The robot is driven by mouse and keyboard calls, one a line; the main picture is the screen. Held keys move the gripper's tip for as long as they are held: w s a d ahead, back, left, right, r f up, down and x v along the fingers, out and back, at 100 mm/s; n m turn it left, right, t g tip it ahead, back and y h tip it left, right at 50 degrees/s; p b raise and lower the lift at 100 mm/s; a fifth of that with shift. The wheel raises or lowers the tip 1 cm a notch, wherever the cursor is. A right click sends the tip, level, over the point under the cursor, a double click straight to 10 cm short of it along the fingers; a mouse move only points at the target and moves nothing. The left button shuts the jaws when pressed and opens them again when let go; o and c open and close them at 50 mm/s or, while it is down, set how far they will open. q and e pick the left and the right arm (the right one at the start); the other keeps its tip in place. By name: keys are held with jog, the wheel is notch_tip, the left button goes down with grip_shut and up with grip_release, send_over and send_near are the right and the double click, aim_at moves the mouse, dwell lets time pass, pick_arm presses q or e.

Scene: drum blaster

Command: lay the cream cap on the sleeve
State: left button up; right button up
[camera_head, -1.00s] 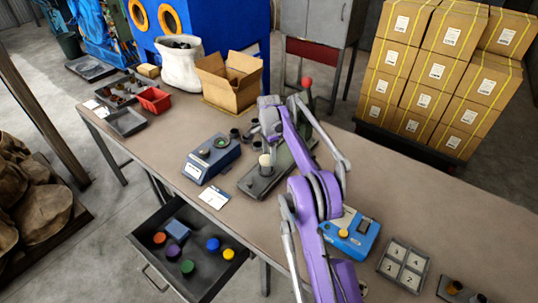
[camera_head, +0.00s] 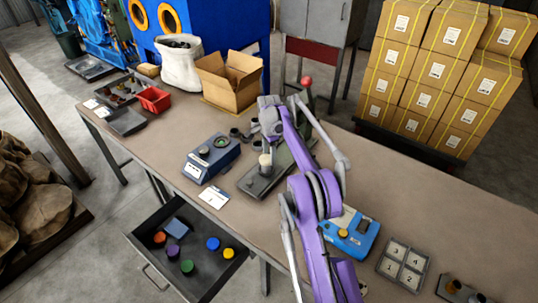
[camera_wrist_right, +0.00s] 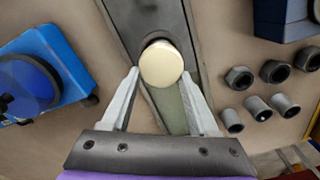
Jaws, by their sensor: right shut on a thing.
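The cream cap (camera_wrist_right: 161,64) is a pale round disc between the fingertips of my right gripper (camera_wrist_right: 160,73) in the right wrist view. The gripper is shut on it. In the head view the cap (camera_head: 265,159) shows small, at the top of a short upright cylinder on the dark plate of the press (camera_head: 257,186). A dark round edge shows just behind the cap in the wrist view and may be the sleeve, mostly hidden under it. I cannot tell whether the cap touches the sleeve. My left gripper is not in view.
A blue scale (camera_head: 210,158) stands left of the press and a blue-and-white device (camera_head: 350,235) right of it. Several grey sleeves (camera_wrist_right: 258,107) stand beside the press. An open drawer (camera_head: 188,250) holds coloured caps.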

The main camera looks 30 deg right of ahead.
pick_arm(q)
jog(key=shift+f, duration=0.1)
pick_arm(e)
jog(key=shift+f, duration=0.35)
dwell(0.4)
jog(key=o, duration=1.4)
jog(key=shift+o, duration=0.2)
jog(key=shift+r+p, duration=1.05)
jog(key=shift+r, duration=2)
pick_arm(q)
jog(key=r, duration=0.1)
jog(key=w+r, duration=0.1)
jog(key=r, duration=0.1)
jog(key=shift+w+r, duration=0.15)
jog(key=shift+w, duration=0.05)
